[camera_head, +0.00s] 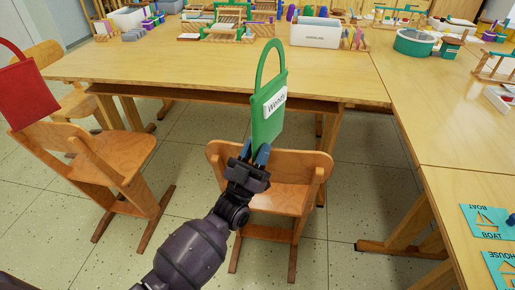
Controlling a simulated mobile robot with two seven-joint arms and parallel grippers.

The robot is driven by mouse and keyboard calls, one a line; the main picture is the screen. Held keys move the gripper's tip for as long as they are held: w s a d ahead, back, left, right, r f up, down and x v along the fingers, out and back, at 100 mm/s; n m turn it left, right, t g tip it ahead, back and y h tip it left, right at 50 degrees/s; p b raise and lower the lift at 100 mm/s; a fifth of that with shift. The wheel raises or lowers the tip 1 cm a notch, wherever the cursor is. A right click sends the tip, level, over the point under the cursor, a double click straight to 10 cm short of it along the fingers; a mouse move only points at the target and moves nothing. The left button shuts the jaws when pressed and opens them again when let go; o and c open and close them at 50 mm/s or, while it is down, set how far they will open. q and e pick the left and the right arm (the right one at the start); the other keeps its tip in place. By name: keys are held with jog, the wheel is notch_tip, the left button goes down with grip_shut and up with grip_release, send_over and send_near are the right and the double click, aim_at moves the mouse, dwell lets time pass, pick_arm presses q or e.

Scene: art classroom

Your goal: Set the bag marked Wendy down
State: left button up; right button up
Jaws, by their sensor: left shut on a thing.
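The green bag (268,122) has a looped handle and a white label that reads Wendy. It is upright, slightly tilted, in the middle of the head view. My left gripper (257,157) is shut on the bag's lower part and holds it up. The bag appears in front of the wooden table's (200,65) near edge and over the backrest of a wooden chair (285,190). Whether it touches the chair cannot be told. My right gripper is not in view.
A red bag (28,95) is by another wooden chair (110,160) at the left. Craft items and a white box (315,33) stand along the table's back. The table's front strip is clear. Blue cards (486,222) lie on the right table (450,130).

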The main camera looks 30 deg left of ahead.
pick_arm(q)
jog(key=o, duration=0.9)
jog(key=shift+o, duration=0.6)
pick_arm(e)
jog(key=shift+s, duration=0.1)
pick_arm(q)
jog(key=shift+s, duration=0.1)
jog(key=v, duration=0.6)
jog(key=shift+f, duration=0.1)
jog(key=shift+s+f, duration=0.3)
jog(key=shift+s, duration=0.05)
jog(key=shift+f, duration=0.1)
